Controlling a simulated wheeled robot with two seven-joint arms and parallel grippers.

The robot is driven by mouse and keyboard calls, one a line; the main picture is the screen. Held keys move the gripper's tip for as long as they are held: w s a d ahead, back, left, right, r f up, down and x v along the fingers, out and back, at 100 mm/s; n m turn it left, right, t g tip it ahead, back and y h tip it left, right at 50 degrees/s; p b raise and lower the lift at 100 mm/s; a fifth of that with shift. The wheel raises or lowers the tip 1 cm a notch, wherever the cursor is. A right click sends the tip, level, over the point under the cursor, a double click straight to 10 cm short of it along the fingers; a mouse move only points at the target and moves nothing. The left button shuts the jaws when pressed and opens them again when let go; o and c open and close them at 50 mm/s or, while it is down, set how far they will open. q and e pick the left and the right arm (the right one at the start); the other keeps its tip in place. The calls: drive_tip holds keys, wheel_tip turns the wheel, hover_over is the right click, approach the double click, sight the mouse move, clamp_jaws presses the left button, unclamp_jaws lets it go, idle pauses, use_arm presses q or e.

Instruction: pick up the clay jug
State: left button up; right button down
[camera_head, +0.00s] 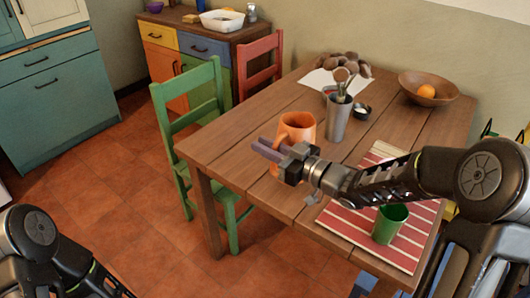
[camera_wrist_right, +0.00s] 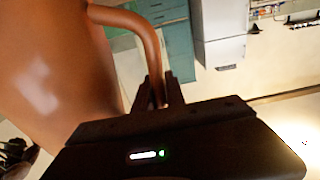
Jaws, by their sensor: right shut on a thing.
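The orange clay jug (camera_head: 299,126) is at the left part of the wooden table in the head view. In the right wrist view the jug's body (camera_wrist_right: 50,65) fills the left side, and its curved handle (camera_wrist_right: 146,35) runs down between the fingers. My right gripper (camera_head: 265,150) is shut on the handle; it also shows in the right wrist view (camera_wrist_right: 159,92). I cannot tell whether the jug's base touches the table, as the gripper hides part of it. My left arm shows at the bottom left of the head view, but its gripper is out of sight.
A metal cup with utensils (camera_head: 338,117) stands close to the jug's right. A green cup (camera_head: 389,224) stands on the striped mat (camera_head: 345,222). A wooden bowl (camera_head: 446,92) holds an orange (camera_head: 426,91). A green chair (camera_head: 217,87) stands left of the table (camera_head: 225,143).

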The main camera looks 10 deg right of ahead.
drive_tip(key=shift+r, duration=2.95)
drive_tip(key=c, duration=1.9)
unclamp_jaws()
drive_tip(key=shift+c, duration=0.2)
clamp_jaws()
